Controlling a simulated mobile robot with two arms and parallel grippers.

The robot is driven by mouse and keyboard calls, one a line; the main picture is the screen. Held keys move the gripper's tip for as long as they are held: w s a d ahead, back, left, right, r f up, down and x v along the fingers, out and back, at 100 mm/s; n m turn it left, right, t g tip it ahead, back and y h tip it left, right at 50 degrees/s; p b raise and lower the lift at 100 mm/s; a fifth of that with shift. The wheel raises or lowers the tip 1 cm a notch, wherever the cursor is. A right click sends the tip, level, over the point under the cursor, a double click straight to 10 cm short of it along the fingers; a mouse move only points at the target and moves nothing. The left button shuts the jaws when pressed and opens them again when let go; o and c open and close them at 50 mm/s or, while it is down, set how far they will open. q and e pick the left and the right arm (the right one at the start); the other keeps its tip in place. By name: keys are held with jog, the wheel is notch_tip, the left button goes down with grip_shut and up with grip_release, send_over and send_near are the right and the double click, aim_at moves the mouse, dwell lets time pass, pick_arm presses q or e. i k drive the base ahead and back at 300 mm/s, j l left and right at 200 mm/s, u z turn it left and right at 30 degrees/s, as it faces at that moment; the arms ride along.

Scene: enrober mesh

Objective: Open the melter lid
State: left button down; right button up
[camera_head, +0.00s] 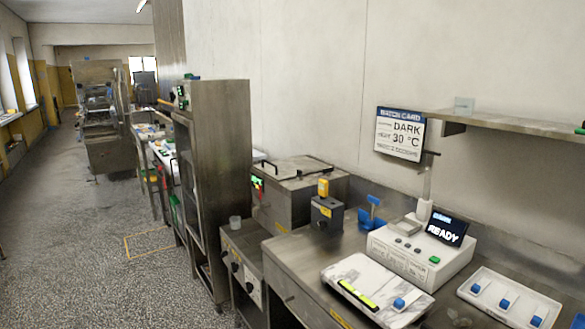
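The melter (292,206) is a steel box standing against the wall near the middle of the head view. Its flat steel lid (290,170) lies closed on top, with dark handles along it. A small lit green display (257,184) is on the melter's left face. Neither of my grippers is in view.
A tall steel cabinet (222,165) stands just left of the melter. A dark box with a yellow top (326,213) stands in front of it. A white device reading READY (412,255) and a white tray (510,300) are on the bench at right. The speckled floor at left is open.

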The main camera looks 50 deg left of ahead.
aim_at(283, 169)
jog(key=j+u, duration=0.1)
jog(key=u, duration=1.6)
